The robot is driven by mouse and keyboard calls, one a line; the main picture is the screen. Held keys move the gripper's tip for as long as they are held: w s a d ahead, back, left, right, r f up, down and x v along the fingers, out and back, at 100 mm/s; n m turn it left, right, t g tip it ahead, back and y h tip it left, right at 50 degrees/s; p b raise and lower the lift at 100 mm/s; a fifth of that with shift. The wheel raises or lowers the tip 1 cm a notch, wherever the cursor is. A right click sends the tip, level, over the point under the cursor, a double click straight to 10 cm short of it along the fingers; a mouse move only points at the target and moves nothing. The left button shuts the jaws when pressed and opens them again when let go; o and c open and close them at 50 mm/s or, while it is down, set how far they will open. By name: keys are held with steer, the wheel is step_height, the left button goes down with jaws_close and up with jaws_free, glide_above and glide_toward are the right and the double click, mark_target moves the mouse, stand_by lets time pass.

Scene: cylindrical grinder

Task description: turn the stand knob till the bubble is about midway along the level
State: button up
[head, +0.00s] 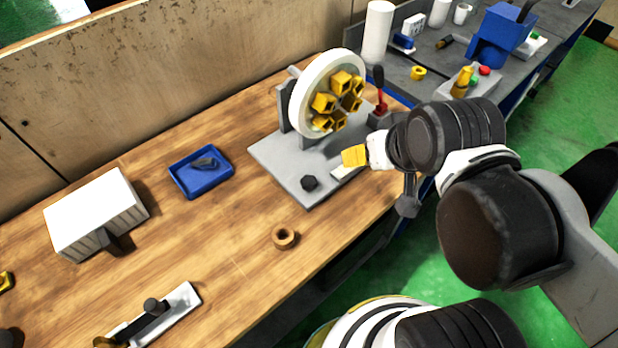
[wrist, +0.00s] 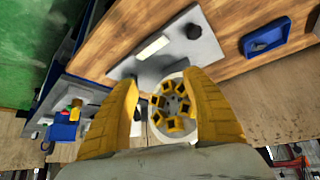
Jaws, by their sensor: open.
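The stand (head: 282,172) is a grey plate on the wooden bench. It carries an upright white wheel (head: 301,95) with several yellow blocks on its face. The black stand knob (head: 309,183) sits at the plate's near corner and also shows in the wrist view (wrist: 193,31). The level looks like the pale strip (wrist: 153,47) on the plate; in the head view my gripper partly covers it. I cannot make out a bubble. My gripper (head: 355,156) is above the plate, right of the knob and apart from it. In the wrist view its yellow fingers (wrist: 160,79) are spread and empty.
A red lever with a black handle (head: 380,100) stands beside the wheel. A blue tray (head: 181,178), a white box (head: 92,207) and a brown ring (head: 285,236) lie on the bench to the left. Bare wood surrounds the ring.

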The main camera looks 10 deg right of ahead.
steer(key=n+g+p, duration=0.6)
steer(key=n+g, duration=0.1)
steer(key=n, duration=0.1)
glide_above(308, 180)
step_height(308, 180, down, 8)
step_height(308, 180, down, 10)
steer(key=b, duration=0.3)
steer(key=shift+b, duration=0.3)
steer(key=c, duration=1.2)
